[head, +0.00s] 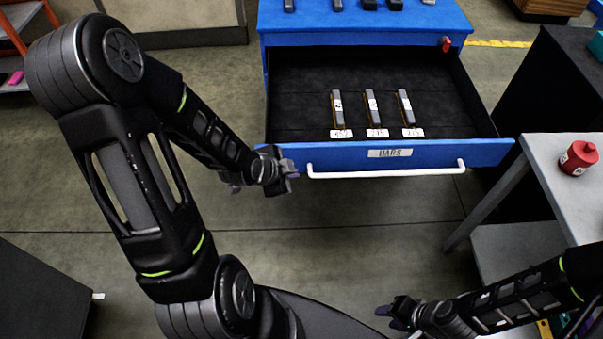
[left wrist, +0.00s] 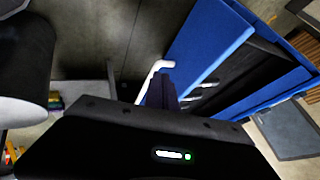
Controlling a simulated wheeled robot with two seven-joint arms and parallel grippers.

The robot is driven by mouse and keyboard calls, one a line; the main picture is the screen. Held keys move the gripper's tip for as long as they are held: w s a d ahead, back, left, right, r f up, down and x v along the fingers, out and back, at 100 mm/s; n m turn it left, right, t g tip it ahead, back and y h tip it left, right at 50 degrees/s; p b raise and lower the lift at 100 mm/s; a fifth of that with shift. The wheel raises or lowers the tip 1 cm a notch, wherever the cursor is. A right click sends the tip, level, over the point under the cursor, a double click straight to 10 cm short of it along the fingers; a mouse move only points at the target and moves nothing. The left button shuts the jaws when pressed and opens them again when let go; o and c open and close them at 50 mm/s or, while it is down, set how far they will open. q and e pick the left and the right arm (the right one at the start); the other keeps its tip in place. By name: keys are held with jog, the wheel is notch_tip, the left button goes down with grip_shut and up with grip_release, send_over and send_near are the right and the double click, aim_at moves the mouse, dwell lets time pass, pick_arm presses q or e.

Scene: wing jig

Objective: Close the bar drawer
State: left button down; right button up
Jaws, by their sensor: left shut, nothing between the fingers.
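The bar drawer (head: 300,155) of the blue cabinet (head: 360,22) stands open toward me. Its blue front has a BARS label (head: 390,153) and a white handle (head: 387,172). Several dark bars with white number tags lie in it. My left gripper (head: 290,172) is shut and empty at the left end of the drawer front, close to the handle's left end; I cannot tell if it touches. In the left wrist view the fingers (left wrist: 160,90) show beside the white handle (left wrist: 152,72). My right gripper (head: 392,312) is low at the bottom, away from the drawer; its jaws are too small to read.
A grey table (head: 550,160) with a red weight (head: 578,158) stands right of the drawer, and a black cabinet (head: 550,85) behind it. The floor in front of the drawer is clear. Several dark items lie on the cabinet top.

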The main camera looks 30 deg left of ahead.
pick_arm(q)
notch_tip(320, 180, down, 2)
jog(key=b, duration=0.9)
send_near(301, 165)
jog(key=shift+w+d+f, duration=0.35)
jog(key=shift+w+f, duration=0.3)
jog(key=shift+f, duration=0.05)
jog(key=shift+w+d+f, duration=0.4)
jog(key=shift+w+f, duration=0.2)
jog(key=shift+f, duration=0.1)
jog(key=shift+w+d+f, duration=0.35)
jog(key=shift+w+f, duration=0.3)
jog(key=shift+f, duration=0.1)
